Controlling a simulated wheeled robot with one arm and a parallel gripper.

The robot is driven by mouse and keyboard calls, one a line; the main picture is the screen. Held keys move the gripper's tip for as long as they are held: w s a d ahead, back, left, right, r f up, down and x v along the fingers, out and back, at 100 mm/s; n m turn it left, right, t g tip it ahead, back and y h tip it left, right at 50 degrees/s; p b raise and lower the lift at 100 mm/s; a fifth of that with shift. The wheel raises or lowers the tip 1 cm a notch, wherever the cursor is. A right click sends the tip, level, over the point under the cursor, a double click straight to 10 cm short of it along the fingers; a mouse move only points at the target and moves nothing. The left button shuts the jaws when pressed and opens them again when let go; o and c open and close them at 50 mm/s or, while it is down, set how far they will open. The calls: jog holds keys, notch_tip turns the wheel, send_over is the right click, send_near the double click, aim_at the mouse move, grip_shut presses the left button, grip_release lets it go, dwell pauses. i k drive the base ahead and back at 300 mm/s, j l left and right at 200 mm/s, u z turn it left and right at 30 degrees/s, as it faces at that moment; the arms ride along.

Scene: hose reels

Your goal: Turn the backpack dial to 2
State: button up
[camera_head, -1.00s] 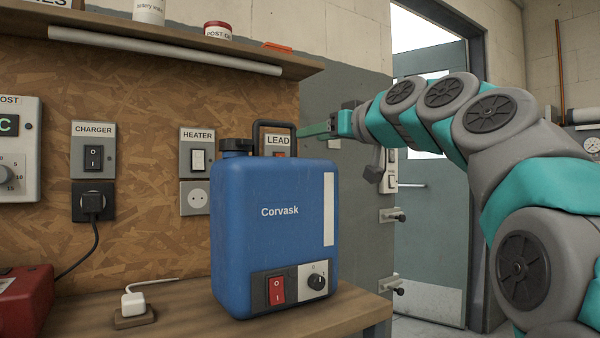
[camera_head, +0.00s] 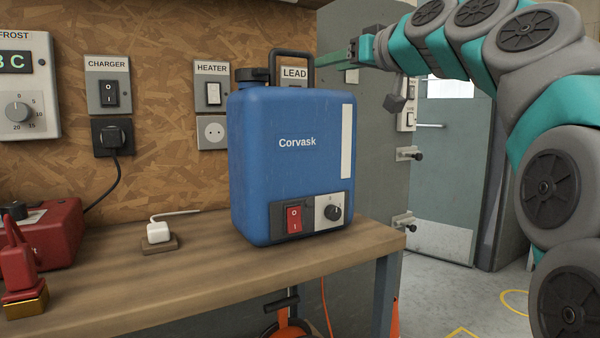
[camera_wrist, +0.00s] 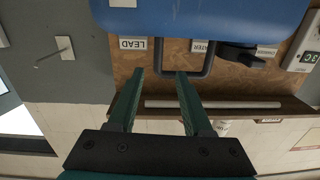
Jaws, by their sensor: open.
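The blue backpack tank (camera_head: 285,165), marked Corvask, stands upright on the wooden bench. Its front panel, low on the tank, has a red rocker switch (camera_head: 294,219) and, to the right of it, a black dial (camera_head: 333,213) on a pale plate. The dial's numbers are too small to read. My gripper (camera_head: 330,61) is up beside the tank's black handle, in front of the wall. In the wrist view my gripper (camera_wrist: 160,78) is open and empty, with the handle (camera_wrist: 182,73) and the tank (camera_wrist: 205,15) beyond its fingertips. The dial is not in the wrist view.
The bench (camera_head: 150,285) also bears a white plug (camera_head: 158,232) and red equipment (camera_head: 45,235) at the left. CHARGER (camera_head: 108,93) and HEATER (camera_head: 212,92) switches are on the wall behind. Hooks (camera_head: 408,154) stick out from the grey wall at the right.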

aim_at(332, 212)
jog(key=k+l+z, duration=0.5)
jog(key=k+l, duration=0.3)
